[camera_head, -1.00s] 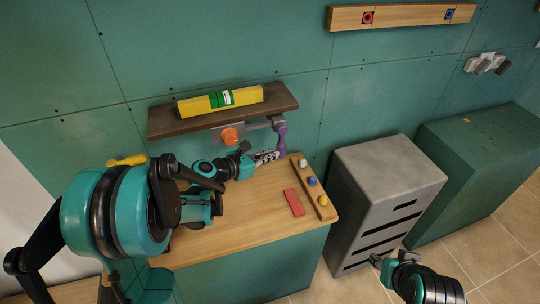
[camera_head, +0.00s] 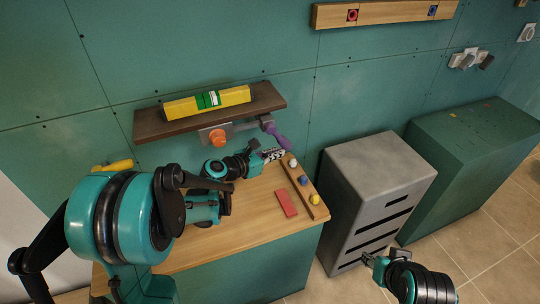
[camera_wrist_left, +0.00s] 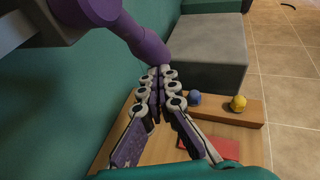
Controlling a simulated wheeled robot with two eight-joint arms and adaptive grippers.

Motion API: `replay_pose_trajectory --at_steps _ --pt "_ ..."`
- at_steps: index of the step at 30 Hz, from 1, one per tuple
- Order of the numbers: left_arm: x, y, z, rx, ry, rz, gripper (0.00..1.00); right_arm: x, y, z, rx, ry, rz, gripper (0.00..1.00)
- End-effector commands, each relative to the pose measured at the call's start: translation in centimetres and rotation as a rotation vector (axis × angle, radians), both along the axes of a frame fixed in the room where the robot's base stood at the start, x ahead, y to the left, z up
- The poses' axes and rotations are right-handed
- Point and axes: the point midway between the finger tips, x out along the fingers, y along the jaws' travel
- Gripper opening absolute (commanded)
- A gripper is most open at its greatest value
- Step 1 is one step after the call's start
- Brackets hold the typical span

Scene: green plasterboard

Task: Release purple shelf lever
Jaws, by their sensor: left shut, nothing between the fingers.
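The purple lever (camera_head: 279,138) hangs below the dark wooden shelf (camera_head: 150,125) at its right end, tilted with its lower end toward the right. An orange knob (camera_head: 217,138) sits on the same grey bracket, left of it. My left gripper (camera_head: 283,153) is shut and empty just below the lever. In the left wrist view the purple lever (camera_wrist_left: 148,42) comes down to the closed fingertips (camera_wrist_left: 160,74); the tips seem to be against its end, but I cannot tell if they touch. My right gripper (camera_head: 369,260) is low, in front of the grey cabinet; its fingers are too small to judge.
A yellow level (camera_head: 180,107) lies on the shelf. The wooden worktop (camera_head: 245,222) below carries a red block (camera_head: 286,203) and a strip with several coloured knobs (camera_head: 309,189). A grey cabinet (camera_head: 375,160) stands to the right. The green wall (camera_head: 200,50) is close behind.

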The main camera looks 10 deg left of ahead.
Motion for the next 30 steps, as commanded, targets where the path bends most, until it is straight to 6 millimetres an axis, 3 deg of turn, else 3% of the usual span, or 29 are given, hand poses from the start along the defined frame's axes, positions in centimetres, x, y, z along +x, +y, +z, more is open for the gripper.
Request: replay_pose_trajectory --at_steps 12,30 --pt "1.2 -1.8 0.7 0.001 -0.001 0.0 0.0 0.0 0.0 0.3 0.0 0.0 0.0 0.4" --pt "1.5 -2.2 1.0 0.0 0.0 0.0 0.0 0.0 0.0 0.4 0.0 0.0 0.0 0.4"
